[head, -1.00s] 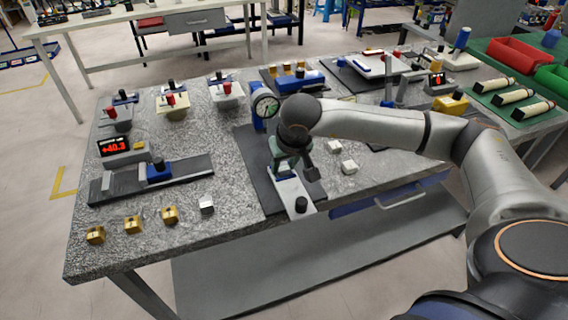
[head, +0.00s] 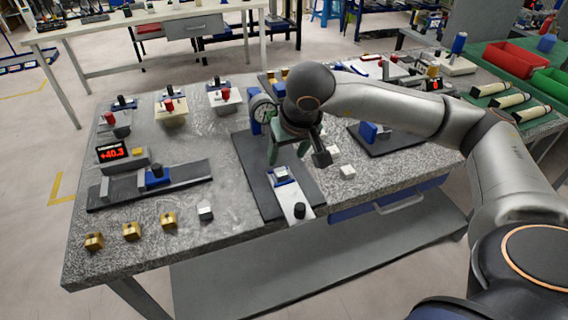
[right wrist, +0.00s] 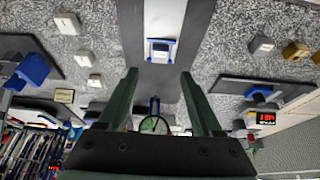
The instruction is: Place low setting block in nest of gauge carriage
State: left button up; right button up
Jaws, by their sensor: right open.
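My left gripper is not in view.
A dial gauge (head: 262,108) stands behind the carriage, close to my right gripper. Pale blocks (head: 347,171) lie to the right. A silver block (head: 205,211) and several brass blocks (head: 168,219) lie left. A red-digit display (head: 112,152) stands further left.

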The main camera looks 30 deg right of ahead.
jog(key=v, duration=0.4)
